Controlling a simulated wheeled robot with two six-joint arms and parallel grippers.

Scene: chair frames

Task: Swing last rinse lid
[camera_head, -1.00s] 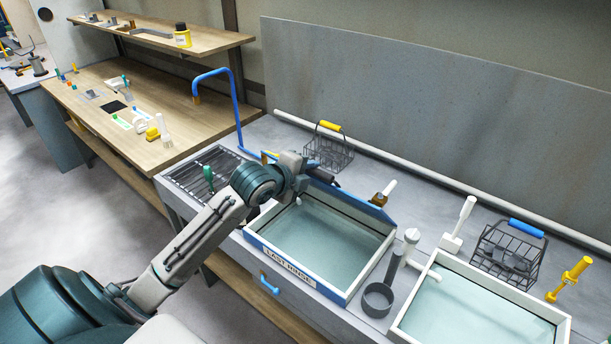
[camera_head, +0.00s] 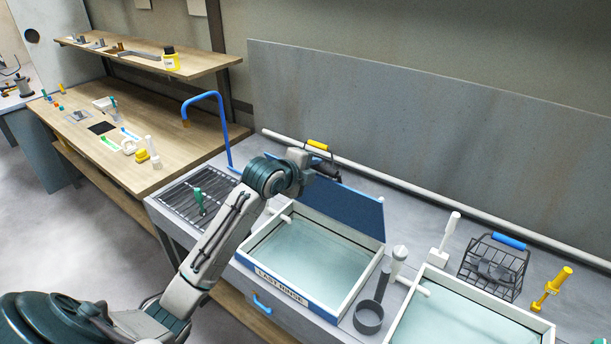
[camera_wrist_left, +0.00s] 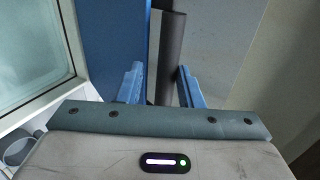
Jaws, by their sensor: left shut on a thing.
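The last rinse tank (camera_head: 294,287) is a white-rimmed basin with a blue front, a label and pale water inside. Its blue lid (camera_head: 345,214) stands raised along the tank's back edge, its broad face showing; the water is uncovered. My left gripper (camera_head: 326,168) is at the lid's upper left corner. In the left wrist view, the left gripper's blue fingers (camera_wrist_left: 159,88) are shut on a dark bar (camera_wrist_left: 166,50) beside the lid's blue panel (camera_wrist_left: 115,38). The bar looks like the lid's handle; its lower end is hidden. My right gripper is not in view.
A second tank (camera_head: 465,322) is to the right, with a dark ring-shaped holder (camera_head: 368,318) between. A wire basket with a blue handle (camera_head: 509,242) and a yellow tool (camera_head: 552,287) stand behind it. A blue tap (camera_head: 222,128) and drain rack (camera_head: 193,190) are at left.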

